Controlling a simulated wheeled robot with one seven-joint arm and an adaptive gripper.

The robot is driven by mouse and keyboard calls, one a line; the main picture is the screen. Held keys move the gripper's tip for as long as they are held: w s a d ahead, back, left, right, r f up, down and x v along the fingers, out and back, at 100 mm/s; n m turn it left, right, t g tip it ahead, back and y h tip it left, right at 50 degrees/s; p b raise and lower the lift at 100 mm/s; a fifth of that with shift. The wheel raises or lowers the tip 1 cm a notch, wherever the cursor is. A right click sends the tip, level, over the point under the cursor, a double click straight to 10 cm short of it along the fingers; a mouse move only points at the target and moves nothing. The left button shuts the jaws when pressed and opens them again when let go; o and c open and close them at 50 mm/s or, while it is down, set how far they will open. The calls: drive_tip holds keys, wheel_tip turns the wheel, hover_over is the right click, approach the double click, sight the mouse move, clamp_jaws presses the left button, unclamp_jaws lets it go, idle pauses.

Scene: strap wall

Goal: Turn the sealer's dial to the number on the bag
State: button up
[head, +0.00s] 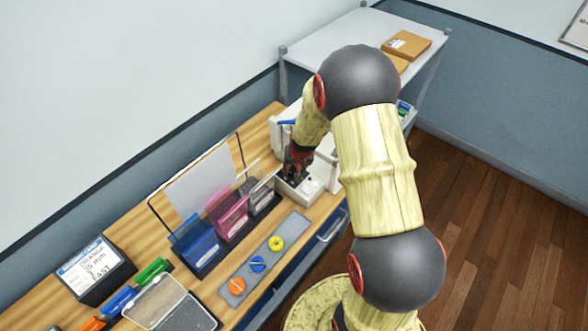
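A white machine (300,191), which looks like the sealer, stands at the back end of the wooden bench, partly hidden behind my arm. A blue lever or handle shows at its upper left (286,122). My gripper (293,174) points down at the machine's low front part, close above it or touching it. The fingers are dark and small here, and I cannot tell whether they are open or shut. I cannot make out the dial, its setting, or a bag with a number.
Blue (196,247), pink (229,218) and dark (262,195) holders stand along the bench. A grey strip (262,262) carries orange, blue and yellow knobs. A card (90,264) reads "ORANGE 35 mm FAST". Boxes (406,43) sit on the rear shelf. Open floor lies right.

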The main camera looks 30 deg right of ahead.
drive_tip(key=shift+o, duration=1.3)
drive_tip(key=shift+r, duration=0.1)
drive_tip(key=v, duration=1.1)
drive_tip(key=shift+r, duration=0.4)
drive_tip(key=shift+s, duration=0.2)
drive_tip(key=s+a+r+n+b, duration=0.3)
drive_tip(key=s+a+b, duration=0.4)
drive_tip(key=s, duration=0.4)
drive_tip(key=s+a+r+n+t+b, duration=0.1)
drive_tip(key=s+a+r+n+b, duration=0.2)
drive_tip(key=s, duration=0.9)
drive_tip(key=a+r+b, duration=0.2)
drive_tip(key=a+b, duration=0.2)
drive_tip(key=a, duration=0.1)
drive_tip(key=shift+s+a+r+y, duration=0.3)
drive_tip(key=shift+a+r+y, duration=0.05)
drive_tip(key=shift+a+y, duration=0.05)
